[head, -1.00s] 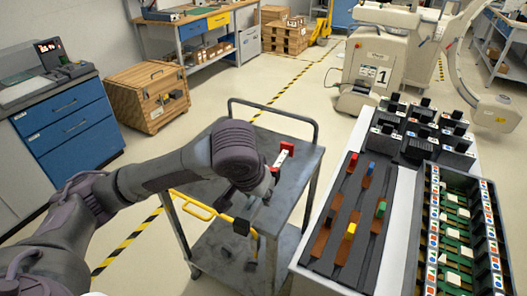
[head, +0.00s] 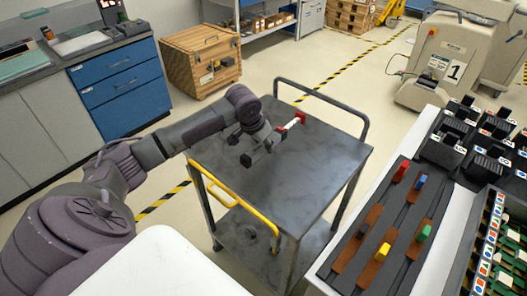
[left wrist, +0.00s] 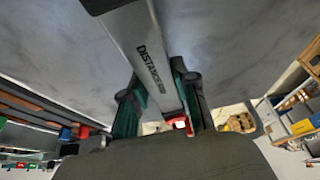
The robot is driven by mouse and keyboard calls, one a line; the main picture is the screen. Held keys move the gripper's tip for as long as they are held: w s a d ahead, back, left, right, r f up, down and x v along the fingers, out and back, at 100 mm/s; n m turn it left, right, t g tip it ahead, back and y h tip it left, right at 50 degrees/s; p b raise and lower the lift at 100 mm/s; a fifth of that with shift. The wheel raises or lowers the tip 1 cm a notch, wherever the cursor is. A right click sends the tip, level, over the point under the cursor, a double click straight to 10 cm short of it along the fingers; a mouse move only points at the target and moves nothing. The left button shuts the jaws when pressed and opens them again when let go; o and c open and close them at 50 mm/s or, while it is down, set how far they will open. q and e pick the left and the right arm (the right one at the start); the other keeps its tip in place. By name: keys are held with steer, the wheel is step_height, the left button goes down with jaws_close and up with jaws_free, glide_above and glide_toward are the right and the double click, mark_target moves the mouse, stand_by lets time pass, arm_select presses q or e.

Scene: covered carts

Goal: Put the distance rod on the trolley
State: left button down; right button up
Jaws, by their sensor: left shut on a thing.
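The trolley (head: 325,175) has a grey top, a lower shelf and a yellow handle at its near left side. My left gripper (head: 262,146) is above the left part of its top, shut on the distance rod (head: 292,125). The rod's white and red end points away to the right. I cannot tell whether the rod touches the trolley top. My right gripper is not in view.
The trolley top is otherwise bare. To its right is a table with a dark tray (head: 385,240) of coloured blocks and several black holders (head: 445,150). A wooden crate (head: 203,60) and blue drawers (head: 115,75) stand behind at the left.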

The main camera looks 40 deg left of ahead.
mark_target(263, 160)
arm_select(q)
steer(key=shift+a+f, duration=0.1)
steer(key=shift+a, duration=0.2)
steer(key=shift+f, duration=0.25)
step_height(263, 160, down, 2)
steer(key=shift+f+p, duration=0.25)
steer(key=shift+p, duration=0.05)
steer(key=shift+f, duration=0.5)
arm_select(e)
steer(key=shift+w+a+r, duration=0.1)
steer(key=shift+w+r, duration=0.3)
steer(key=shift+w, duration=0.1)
arm_select(q)
steer(key=c, duration=0.9)
jaws_free()
steer(key=shift+f, duration=0.15)
